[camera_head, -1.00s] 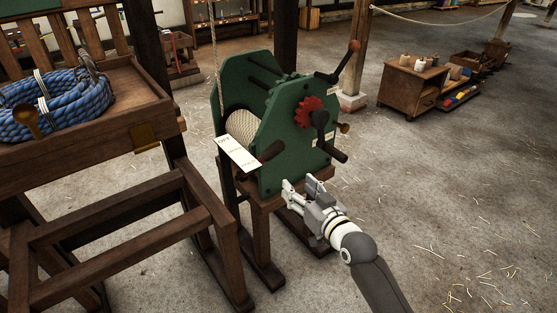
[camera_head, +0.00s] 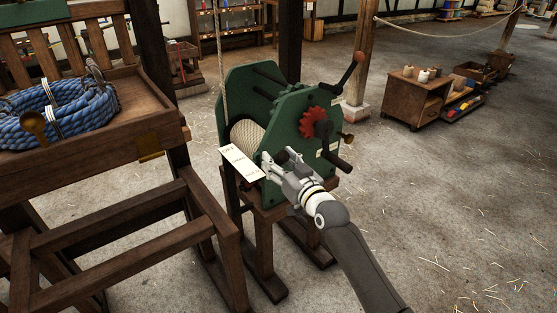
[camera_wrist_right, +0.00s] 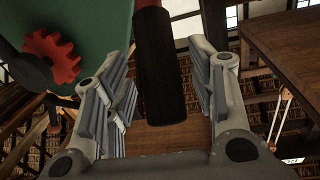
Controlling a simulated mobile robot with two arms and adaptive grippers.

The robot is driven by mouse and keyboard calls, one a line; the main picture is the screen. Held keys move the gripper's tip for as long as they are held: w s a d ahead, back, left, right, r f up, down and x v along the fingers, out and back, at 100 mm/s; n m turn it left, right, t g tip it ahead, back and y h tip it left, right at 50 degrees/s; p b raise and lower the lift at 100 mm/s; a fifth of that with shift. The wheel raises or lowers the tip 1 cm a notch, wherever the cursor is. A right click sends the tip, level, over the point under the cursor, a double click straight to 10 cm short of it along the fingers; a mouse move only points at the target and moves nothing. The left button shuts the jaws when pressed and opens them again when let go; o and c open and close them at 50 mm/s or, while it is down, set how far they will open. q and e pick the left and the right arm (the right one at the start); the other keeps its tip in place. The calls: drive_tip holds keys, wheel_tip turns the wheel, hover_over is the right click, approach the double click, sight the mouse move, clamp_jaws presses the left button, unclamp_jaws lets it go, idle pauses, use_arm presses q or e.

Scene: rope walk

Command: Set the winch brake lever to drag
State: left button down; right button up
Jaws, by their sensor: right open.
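The green winch (camera_head: 290,130) stands on a wooden stand, with rope on its drum. A white label plate (camera_head: 242,162) sticks out at its near left side; its lettering is too small to read surely. My right gripper (camera_head: 279,160) is open at the winch's near face, beside the plate's right end. In the right wrist view, a dark lever grip (camera_wrist_right: 160,75) with a reddish top end stands between the open fingers, with gaps on both sides. In the head view my gripper hides this lever, so its setting cannot be told. My left gripper is out of view.
A red gear (camera_head: 312,122), a dark crank (camera_head: 334,150) and an upper lever (camera_head: 346,72) stick out on the winch's right side. A wooden rack with a blue rope coil (camera_head: 60,110) stands at the left.

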drive_tip(key=shift+w+a, duration=0.15)
drive_tip(key=shift+w, duration=0.15)
clamp_jaws()
drive_tip(key=shift+r, duration=0.1)
